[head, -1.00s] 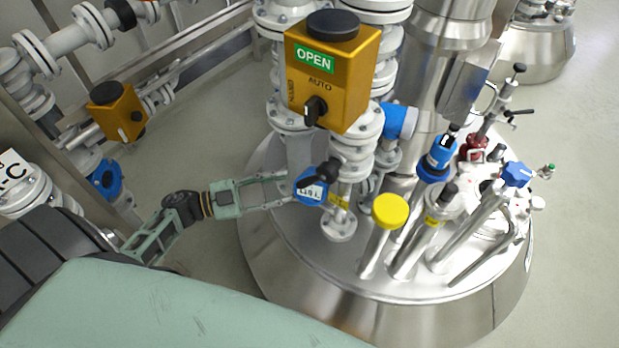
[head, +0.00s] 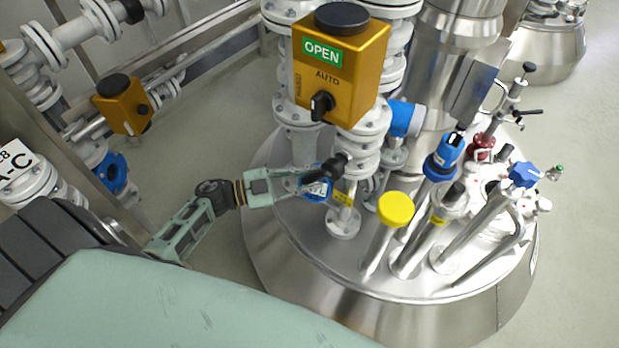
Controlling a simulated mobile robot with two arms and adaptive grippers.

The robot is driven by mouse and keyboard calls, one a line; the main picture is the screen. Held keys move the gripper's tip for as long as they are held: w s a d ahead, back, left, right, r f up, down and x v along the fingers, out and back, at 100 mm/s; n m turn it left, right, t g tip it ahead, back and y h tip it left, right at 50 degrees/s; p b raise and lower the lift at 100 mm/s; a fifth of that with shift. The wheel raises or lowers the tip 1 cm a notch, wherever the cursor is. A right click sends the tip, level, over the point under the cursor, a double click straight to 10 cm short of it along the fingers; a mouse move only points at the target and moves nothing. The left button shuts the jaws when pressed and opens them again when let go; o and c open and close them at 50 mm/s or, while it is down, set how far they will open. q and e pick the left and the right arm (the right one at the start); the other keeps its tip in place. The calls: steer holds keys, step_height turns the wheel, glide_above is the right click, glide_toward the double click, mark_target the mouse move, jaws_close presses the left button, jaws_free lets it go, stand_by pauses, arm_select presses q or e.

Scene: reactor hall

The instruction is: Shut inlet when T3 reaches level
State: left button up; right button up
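The inlet valve's black handle (head: 337,165) sits on the white flanged pipe going down into the steel tank lid. A blue round display (head: 316,190) is just below it, partly covered by the handle and gripper; its reading is too small to make out. My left gripper (head: 302,180) comes in from the left, with its fingertips at the handle's near end. I cannot tell whether its fingers have closed on the handle. The steel tank (head: 330,272) stands below; no T3 label is legible. My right gripper is not in view.
An orange actuator box (head: 342,75) marked OPEN and AUTO stands above the handle. A yellow-capped tube (head: 396,209) and several other fittings rise from the lid to the right. A second orange box (head: 122,104) is at left.

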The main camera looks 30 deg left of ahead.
arm_select(q)
jaws_close()
